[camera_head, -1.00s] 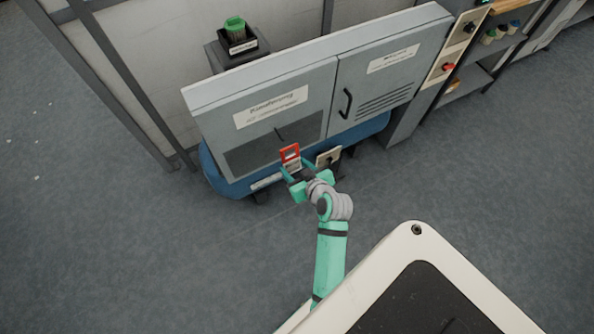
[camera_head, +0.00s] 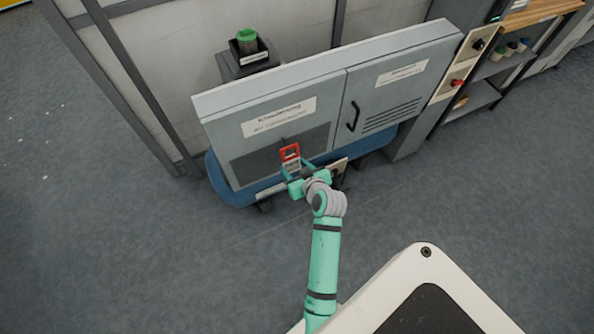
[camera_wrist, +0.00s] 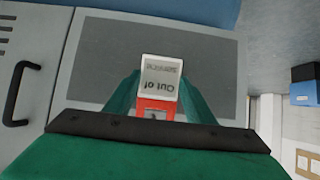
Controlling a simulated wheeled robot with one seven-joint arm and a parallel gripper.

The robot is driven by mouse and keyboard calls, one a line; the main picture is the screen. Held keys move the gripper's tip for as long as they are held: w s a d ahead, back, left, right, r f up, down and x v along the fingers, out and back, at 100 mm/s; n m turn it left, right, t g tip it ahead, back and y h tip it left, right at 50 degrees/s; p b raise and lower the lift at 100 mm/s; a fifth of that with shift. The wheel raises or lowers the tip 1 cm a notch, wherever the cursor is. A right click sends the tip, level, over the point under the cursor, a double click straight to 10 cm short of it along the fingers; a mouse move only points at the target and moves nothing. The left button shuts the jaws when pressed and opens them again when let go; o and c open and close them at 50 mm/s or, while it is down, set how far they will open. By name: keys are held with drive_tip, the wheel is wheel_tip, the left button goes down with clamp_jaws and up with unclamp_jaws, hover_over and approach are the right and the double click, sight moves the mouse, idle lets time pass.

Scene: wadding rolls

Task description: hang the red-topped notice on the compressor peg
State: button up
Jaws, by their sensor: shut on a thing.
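The red-topped notice (camera_head: 290,154) is a small tag with a red upper part and a pale lower part. In the wrist view the notice (camera_wrist: 160,80) appears upside down, with "Out of service" on its pale part and a slot in the red end. My gripper (camera_head: 294,173) is shut on it, one finger at each side. The notice is in front of the dark grille panel of the compressor cabinet (camera_head: 232,170). A small dark peg seems to show just above the red top, partly hidden. I cannot tell whether the notice touches it.
The cabinet's right door has a black handle (camera_head: 354,116) and vents. A blue base (camera_head: 228,190) sticks out under the cabinet. A panel with knobs (camera_head: 457,82) stands to the right. A green-topped item in a black holder (camera_head: 247,42) is behind. The floor in front is clear.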

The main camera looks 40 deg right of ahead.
drive_tip(key=shift+w+d, duration=0.1)
drive_tip(key=shift+w, duration=0.45)
drive_tip(key=shift+x, duration=0.8)
drive_tip(key=shift+w, duration=0.15)
drive_tip(key=shift+d, duration=0.2)
drive_tip(key=shift+a, duration=0.15)
drive_tip(key=o, duration=1.1)
drive_tip(key=shift+f, duration=0.1)
drive_tip(key=v, duration=1.1)
